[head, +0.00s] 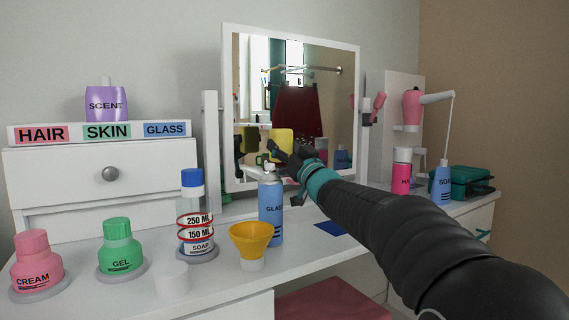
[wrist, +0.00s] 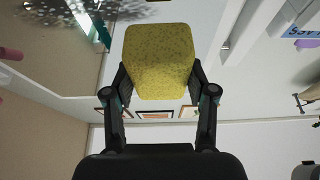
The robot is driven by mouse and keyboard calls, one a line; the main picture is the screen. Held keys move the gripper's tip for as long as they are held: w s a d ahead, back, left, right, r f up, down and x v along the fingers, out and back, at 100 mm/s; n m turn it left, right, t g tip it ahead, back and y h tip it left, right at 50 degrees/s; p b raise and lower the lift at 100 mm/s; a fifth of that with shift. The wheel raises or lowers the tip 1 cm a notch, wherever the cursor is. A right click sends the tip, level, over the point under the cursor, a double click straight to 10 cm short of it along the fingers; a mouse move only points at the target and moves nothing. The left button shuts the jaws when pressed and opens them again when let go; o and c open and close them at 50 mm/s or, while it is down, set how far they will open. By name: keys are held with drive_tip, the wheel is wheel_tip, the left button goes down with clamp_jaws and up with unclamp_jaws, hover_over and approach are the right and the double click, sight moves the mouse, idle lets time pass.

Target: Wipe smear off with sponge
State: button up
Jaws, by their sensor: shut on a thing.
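My gripper (head: 279,152) is shut on a yellow speckled sponge (head: 284,139), in front of the mirror. In the wrist view the sponge (wrist: 160,62) sits between both fingers. The mirror (head: 229,100) has a white frame and stands tilted on the dressing table. Its glass shows a reflection of the sponge and gripper to the left of the real ones. A grey speckled smear (wrist: 50,12) shows at the upper left of the wrist view, apart from the sponge there. I cannot make out the smear in the head view. I cannot tell whether the sponge touches the glass.
A blue GLASS spray bottle (head: 270,212) stands just below my gripper. A pink bottle (head: 401,172) and blue bottle (head: 442,185) stand right, beyond my arm.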

sight(264, 143)
drive_tip(key=shift+f, duration=0.9)
drive_tip(key=w+a+p, duration=0.2)
drive_tip(key=w+a, duration=0.1)
drive_tip(key=w, duration=0.2)
drive_tip(key=shift+a, duration=0.2)
drive_tip(key=shift+w+a+p, duration=0.55)
drive_tip(key=shift+w, duration=0.25)
idle(0.4)
drive_tip(key=shift+d, duration=0.15)
